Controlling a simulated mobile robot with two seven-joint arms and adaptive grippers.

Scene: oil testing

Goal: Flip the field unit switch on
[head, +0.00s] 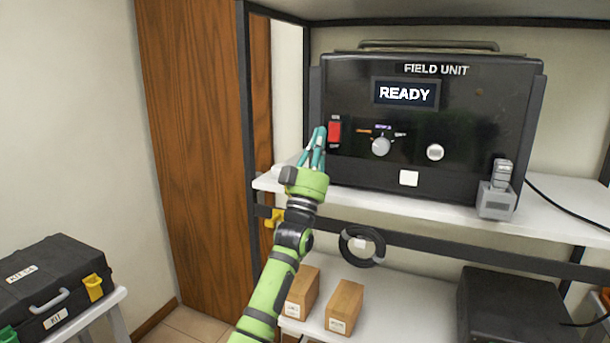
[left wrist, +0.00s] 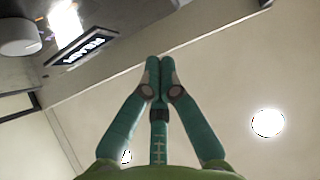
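The black field unit (head: 460,150) stands on the upper shelf, with "FIELD UNIT" printed near its top. Its display (head: 405,93) is lit and reads "READY". The red switch (head: 334,132) is on the left of its front panel. My left gripper (head: 321,131) has its teal fingertips just left of the switch, overlapping its edge in the picture; I cannot tell whether they touch it. In the left wrist view the gripper's fingertips (left wrist: 160,62) are together with nothing between them. The lit display (left wrist: 83,47) also shows there, tilted. My right gripper is out of view.
A knob (head: 381,146) and a round button (head: 435,152) are right of the switch. A grey device (head: 497,200) stands at the right front of the upper shelf (head: 400,203). A dark frame post (head: 248,90) stands left.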

